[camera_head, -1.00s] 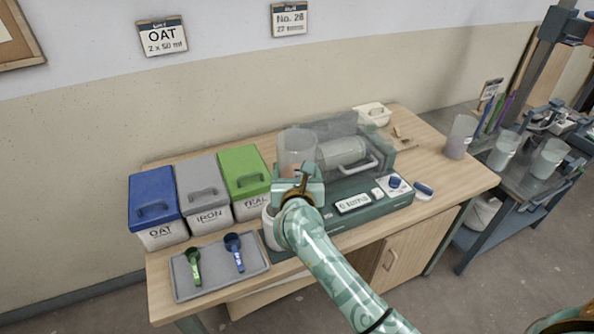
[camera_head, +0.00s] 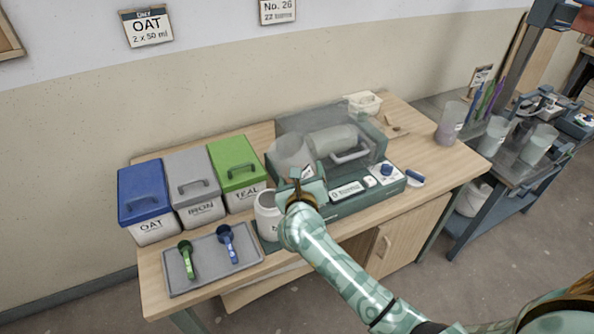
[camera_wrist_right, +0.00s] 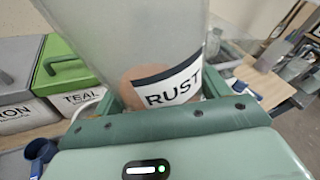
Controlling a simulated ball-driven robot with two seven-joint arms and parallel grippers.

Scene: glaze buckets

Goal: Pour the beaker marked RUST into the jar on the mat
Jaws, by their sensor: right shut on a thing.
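My right gripper (camera_head: 300,190) is shut on the clear beaker (camera_head: 288,153), whose RUST label (camera_wrist_right: 175,88) faces the right wrist camera. Reddish-brown glaze (camera_wrist_right: 135,88) shows low in the beaker. In the head view the beaker is held above the table, tilted with its top to the left. The white jar (camera_head: 266,208) stands just left of my gripper and below the beaker, partly hidden by my wrist. A dark green mat (camera_head: 268,246) shows at the jar's foot. No stream of glaze is visible. My left gripper is out of view.
Behind the beaker is a machine with a clear cover (camera_head: 325,125) and a control panel (camera_head: 386,170). A grey tray (camera_head: 205,278) holds two scoops. Another beaker (camera_head: 450,125) stands at the table's right end.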

